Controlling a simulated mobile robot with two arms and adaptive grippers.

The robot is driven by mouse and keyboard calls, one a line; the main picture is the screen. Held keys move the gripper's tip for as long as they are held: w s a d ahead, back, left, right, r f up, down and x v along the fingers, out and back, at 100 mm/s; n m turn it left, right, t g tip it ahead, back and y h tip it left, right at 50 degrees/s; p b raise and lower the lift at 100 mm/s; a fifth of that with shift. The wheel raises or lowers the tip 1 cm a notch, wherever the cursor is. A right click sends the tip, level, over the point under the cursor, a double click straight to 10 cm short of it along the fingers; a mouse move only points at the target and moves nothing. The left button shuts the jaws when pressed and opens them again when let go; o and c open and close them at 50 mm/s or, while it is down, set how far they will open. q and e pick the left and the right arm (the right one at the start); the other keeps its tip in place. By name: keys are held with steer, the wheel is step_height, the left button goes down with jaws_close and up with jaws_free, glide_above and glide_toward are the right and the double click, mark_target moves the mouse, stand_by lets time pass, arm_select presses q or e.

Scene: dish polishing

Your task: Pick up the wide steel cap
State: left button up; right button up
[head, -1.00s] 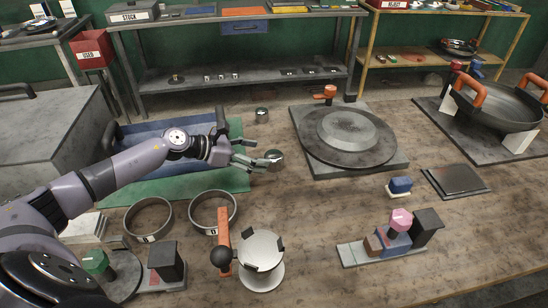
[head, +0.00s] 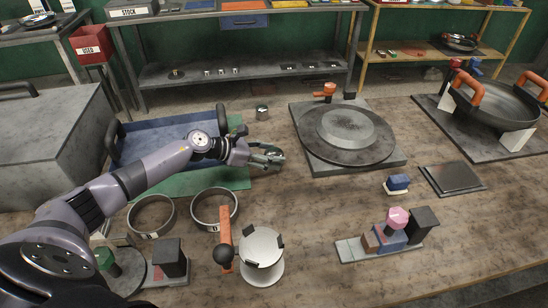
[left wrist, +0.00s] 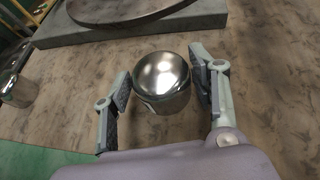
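A shiny, round steel cap (left wrist: 161,82) stands on the table between the fingers of my left gripper (left wrist: 160,92) in the left wrist view. The fingers are open, one on each side of the cap, with narrow gaps. In the head view my left gripper (head: 272,156) is low over the table and its fingers mostly hide this cap. A second small steel cap (head: 262,113) stands farther back, apart from the gripper; it also shows at the left edge of the left wrist view (left wrist: 18,88). My right gripper is not in view.
A round plate on a grey base (head: 300,150) lies to the right. A blue tray (head: 150,140) and green mat (head: 205,180) lie under my left arm. Two steel rings (head: 232,195) and a white round stand (head: 262,275) are nearer. Table between the stand and the base is clear.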

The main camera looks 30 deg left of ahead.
arm_select(q)
steer(key=c, duration=0.9)
steer(key=shift+r, duration=0.1)
